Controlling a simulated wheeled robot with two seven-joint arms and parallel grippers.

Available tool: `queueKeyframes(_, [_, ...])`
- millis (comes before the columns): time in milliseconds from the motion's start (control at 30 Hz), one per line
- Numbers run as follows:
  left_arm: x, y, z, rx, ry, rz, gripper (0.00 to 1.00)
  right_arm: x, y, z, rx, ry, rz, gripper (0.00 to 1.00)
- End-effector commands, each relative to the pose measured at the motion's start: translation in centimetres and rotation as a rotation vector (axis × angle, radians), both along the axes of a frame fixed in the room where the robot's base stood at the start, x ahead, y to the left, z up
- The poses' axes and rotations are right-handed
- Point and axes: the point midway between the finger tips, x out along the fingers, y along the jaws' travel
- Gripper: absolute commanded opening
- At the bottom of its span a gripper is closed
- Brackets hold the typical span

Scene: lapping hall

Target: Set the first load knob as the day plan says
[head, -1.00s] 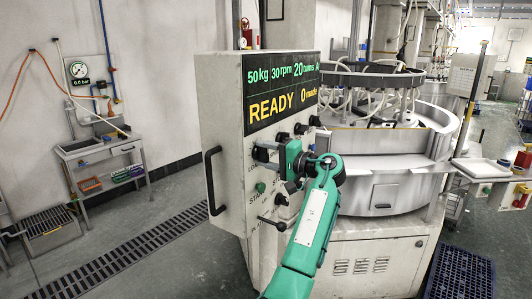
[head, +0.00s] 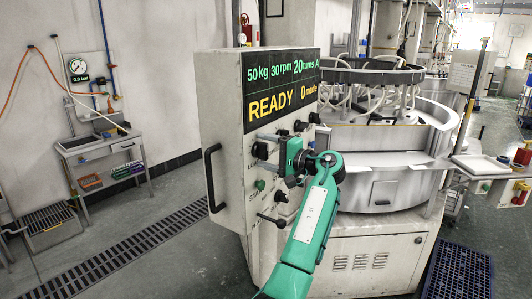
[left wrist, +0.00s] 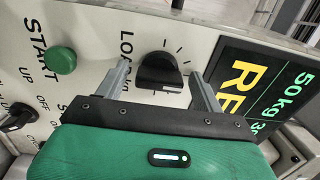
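The machine's control panel (head: 232,170) has a display (head: 282,90) reading 50 kg, 30 rpm, 20 turns, READY and 0 made. In the left wrist view the black load knob (left wrist: 158,72), beside the lettering LOAD, has tick marks around one side. It also shows in the head view (head: 260,150). My left gripper (head: 282,152) is at the panel front. In the left wrist view its two grey fingers (left wrist: 160,80) are open, one on each side of the knob, with visible gaps. I cannot tell how deep they reach. My right gripper is out of view.
A green START button (left wrist: 60,60) and a dark switch (left wrist: 18,117) lie close by on the panel. More black knobs (head: 300,127) run up to the right. A bar handle (head: 210,178) juts from the panel's left edge. A round lapping machine (head: 390,150) stands behind.

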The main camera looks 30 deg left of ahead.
Motion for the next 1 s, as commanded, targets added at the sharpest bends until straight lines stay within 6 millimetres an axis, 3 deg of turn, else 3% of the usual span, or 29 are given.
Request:
queueKeyframes(233, [0.0,-0.1,-0.1,-0.001,0.001,0.001,0.69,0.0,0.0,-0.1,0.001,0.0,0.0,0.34])
queueKeyframes(367, [0.1,-1.3,-0.4,-0.001,0.0,-0.001,0.69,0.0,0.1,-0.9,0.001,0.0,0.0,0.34])
queueKeyframes(800, [0.3,-10.7,-0.5,-0.001,0.001,-0.003,0.69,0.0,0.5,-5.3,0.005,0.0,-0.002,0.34])
queueKeyframes(1000, [0.4,-13.2,-0.3,-0.001,0.001,-0.001,0.69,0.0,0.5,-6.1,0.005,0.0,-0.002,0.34])
